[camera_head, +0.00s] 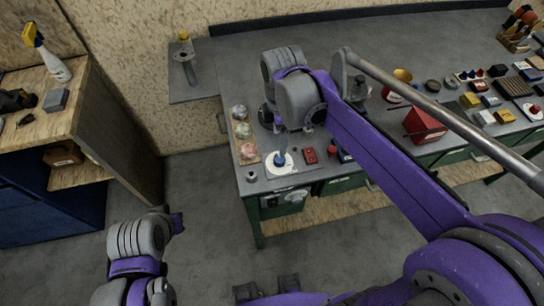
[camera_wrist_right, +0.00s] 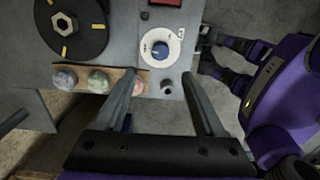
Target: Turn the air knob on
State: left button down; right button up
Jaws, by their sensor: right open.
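A blue knob on a round white dial plate (camera_head: 280,162) sits at the near left corner of the grey workbench. In the right wrist view the knob (camera_wrist_right: 160,48) has a pale mark and lies just beyond the space between my fingertips. My right gripper (camera_wrist_right: 160,75) is open and empty, its two fingers spread apart, with no contact visible. In the head view my right gripper (camera_head: 282,135) is over the bench corner, partly hidden by its own wrist.
A wooden strip with several round pale knobs (camera_head: 244,135) lies left of the dial. A red block (camera_head: 309,156) is right of it. A small dark cylinder (camera_wrist_right: 167,86) stands near my right finger. A black disc with yellow marks (camera_wrist_right: 68,25) is beyond. A wooden shelf unit (camera_head: 110,110) stands left.

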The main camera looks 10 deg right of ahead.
aim_at(280, 159)
jog(key=f, duration=1)
jog(key=shift+d+f+b, duration=0.2)
jog(key=shift+f+b, duration=0.05)
jog(key=shift+b, duration=0.1)
grip_shut()
